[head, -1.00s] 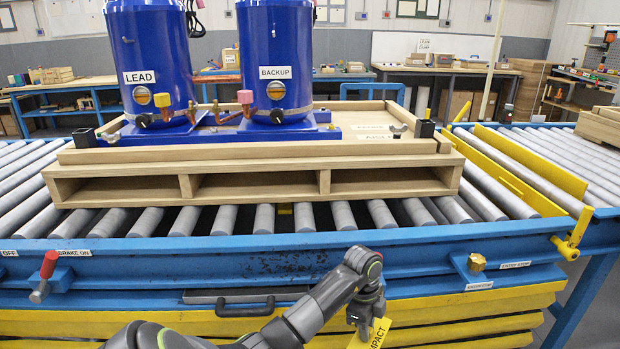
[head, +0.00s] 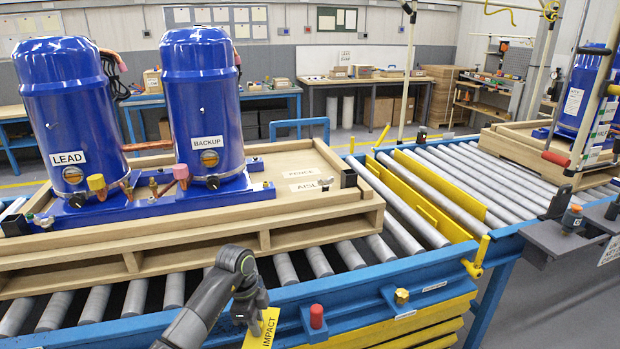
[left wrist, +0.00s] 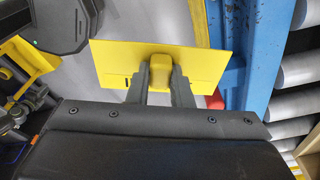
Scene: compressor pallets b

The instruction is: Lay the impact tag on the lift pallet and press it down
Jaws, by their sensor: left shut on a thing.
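My left gripper (head: 252,305) is shut on the yellow impact tag (head: 266,328), holding it in front of the roller conveyor's blue rail. In the left wrist view the fingers (left wrist: 158,88) pinch a yellow block on the tag's flat plate (left wrist: 112,62). A wooden pallet (head: 200,255) on the rollers bears two blue compressors, LEAD (head: 68,115) and BACKUP (head: 203,100). A second wooden pallet (head: 530,148) with a blue compressor (head: 580,90) stands at the far right. No visible label says which is the lift pallet. The tag is apart from both pallets. My right gripper is not in view.
Yellow stop bars (head: 415,205) cross the rollers (head: 470,175) between the pallets. A red knob (head: 316,316) and a brass knob (head: 401,296) stand at the front rail. A dark grey shelf (head: 575,230) with fittings juts in at the right.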

